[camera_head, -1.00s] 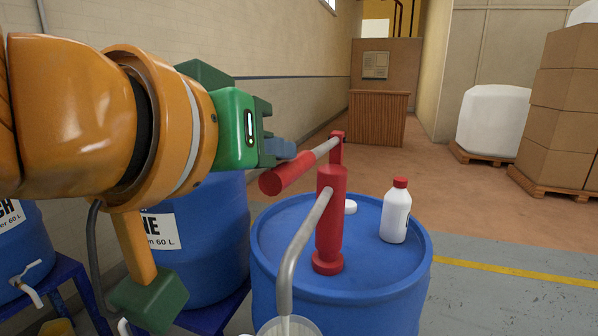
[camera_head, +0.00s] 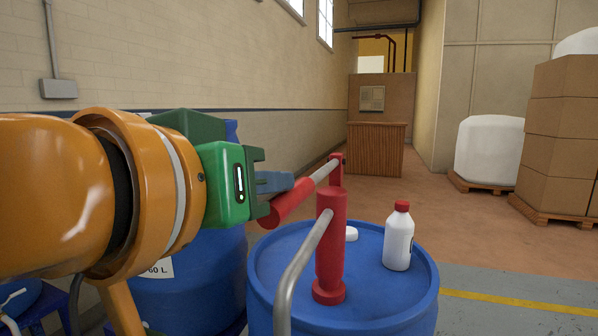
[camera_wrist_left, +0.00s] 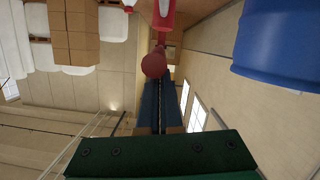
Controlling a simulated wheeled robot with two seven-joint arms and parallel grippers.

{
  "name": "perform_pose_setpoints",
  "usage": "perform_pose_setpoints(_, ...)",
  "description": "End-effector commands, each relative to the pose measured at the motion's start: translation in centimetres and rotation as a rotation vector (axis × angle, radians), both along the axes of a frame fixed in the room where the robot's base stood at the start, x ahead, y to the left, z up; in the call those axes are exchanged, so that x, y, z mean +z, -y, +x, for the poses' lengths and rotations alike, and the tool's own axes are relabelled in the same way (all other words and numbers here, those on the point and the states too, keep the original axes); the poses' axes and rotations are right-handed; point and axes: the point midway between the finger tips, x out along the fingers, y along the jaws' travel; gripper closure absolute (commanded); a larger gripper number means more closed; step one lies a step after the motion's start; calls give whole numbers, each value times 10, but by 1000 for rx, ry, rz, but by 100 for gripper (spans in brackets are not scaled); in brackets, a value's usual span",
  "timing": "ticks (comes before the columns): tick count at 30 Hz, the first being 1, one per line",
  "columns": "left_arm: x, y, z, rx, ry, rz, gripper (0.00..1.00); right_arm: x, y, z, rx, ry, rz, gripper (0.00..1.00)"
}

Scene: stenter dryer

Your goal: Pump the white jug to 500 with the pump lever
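The pump (camera_head: 329,244) is a red upright cylinder on top of a blue drum. Its lever has a grey rod (camera_head: 322,173) and a red handle (camera_head: 290,203) that slopes down to the left. A bent grey spout (camera_head: 296,272) runs down out of the picture. The white jug is not seen in the head view. My left gripper (camera_head: 284,182) is at the lever's handle, just behind and above it. In the left wrist view its blue fingers (camera_wrist_left: 160,104) are together with only a thin line between them, and the red handle end (camera_wrist_left: 153,64) lies beyond their tips. Contact is unclear. My right gripper is out of view.
A white bottle with a red cap (camera_head: 398,237) and a small white cap (camera_head: 351,233) are on the blue drum (camera_head: 372,290). Another blue drum (camera_head: 205,275) stands at the left, by the wall. Stacked boxes (camera_head: 562,135) are at the right.

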Motion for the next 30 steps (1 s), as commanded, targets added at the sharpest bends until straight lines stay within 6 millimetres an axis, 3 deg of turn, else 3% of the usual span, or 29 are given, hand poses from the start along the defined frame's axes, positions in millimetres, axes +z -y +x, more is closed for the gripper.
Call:
perform_pose_setpoints(1, 21, 0, -2, -2, 5, -2, 100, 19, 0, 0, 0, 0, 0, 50)
perform_pose_setpoints(4, 45, -1, -9, -6, 18, -10, 100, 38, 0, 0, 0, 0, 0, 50)
perform_pose_setpoints(6, 39, -8, -27, -7, 22, -13, 100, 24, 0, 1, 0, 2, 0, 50)
perform_pose_setpoints(15, 58, -30, -83, -7, 25, -17, 100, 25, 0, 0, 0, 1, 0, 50)
perform_pose_setpoints(21, 61, -36, -97, -7, 23, -16, 100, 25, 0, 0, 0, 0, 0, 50)
perform_pose_setpoints(30, 62, -36, -97, -6, 23, -17, 100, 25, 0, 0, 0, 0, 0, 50)
